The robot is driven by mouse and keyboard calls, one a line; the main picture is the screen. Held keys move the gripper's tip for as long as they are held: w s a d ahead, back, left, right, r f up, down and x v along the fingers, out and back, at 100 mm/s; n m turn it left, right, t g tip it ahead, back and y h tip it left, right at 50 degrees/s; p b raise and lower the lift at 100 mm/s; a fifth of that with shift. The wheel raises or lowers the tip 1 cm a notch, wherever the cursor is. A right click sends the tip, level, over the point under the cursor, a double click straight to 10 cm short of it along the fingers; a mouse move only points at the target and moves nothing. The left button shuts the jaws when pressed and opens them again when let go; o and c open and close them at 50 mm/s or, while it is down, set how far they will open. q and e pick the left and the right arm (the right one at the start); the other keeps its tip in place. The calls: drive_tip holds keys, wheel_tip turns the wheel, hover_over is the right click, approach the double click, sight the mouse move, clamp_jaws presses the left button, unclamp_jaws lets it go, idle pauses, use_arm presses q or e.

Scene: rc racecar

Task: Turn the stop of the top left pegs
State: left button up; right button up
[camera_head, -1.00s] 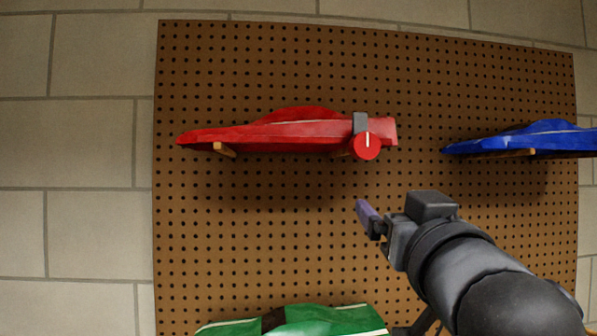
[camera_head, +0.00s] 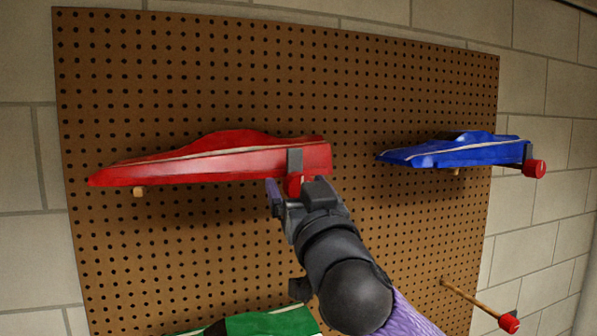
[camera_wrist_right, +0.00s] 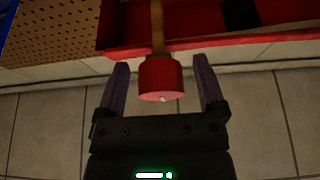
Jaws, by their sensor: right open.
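The red car body (camera_head: 220,162) rests on wooden pegs at the upper left of the pegboard. Its red round stop (camera_head: 294,187) sits on the peg end under a grey block near the car's right end, partly hidden by my gripper. My right gripper (camera_head: 284,191) is at this stop in the head view. In the right wrist view, the red stop (camera_wrist_right: 160,80) on its wooden peg lies between the two open fingers (camera_wrist_right: 162,92), with a gap on each side. My left gripper is not in view.
A blue car (camera_head: 455,150) with a red stop (camera_head: 535,168) hangs at the right. A bare peg with a red stop (camera_head: 508,322) sticks out at the lower right. A green car (camera_head: 270,322) is below. The pegboard (camera_head: 400,240) is clear between them.

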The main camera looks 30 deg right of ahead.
clamp_jaws()
idle(0.4)
drive_tip(key=m+h, duration=0.1)
drive_tip(key=m, duration=0.1)
drive_tip(key=m+g+h+b, duration=0.1)
drive_tip(key=m, duration=0.2)
drive_tip(key=shift+a+h+b, duration=0.1)
drive_tip(key=shift+h+b, duration=0.2)
drive_tip(key=m+g+h, duration=0.1)
drive_tip(key=m, duration=0.2)
drive_tip(key=m+g+h, duration=0.1)
drive_tip(key=m, duration=0.2)
drive_tip(key=shift+m, duration=0.3)
drive_tip(key=m+g, duration=0.1)
drive_tip(key=m, duration=0.1)
drive_tip(key=m+g+h, duration=0.1)
drive_tip(key=m, duration=0.2)
drive_tip(key=shift+a+r+p, duration=0.1)
drive_tip(key=shift+r+p, duration=0.05)
drive_tip(key=shift+p, duration=0.15)
drive_tip(key=m+g+p, duration=0.1)
drive_tip(key=m+g, duration=0.1)
drive_tip(key=m, duration=0.2)
drive_tip(key=shift+m+p, duration=0.3)
drive_tip(key=shift+m, duration=0.5)
drive_tip(key=shift+g+y, duration=0.3)
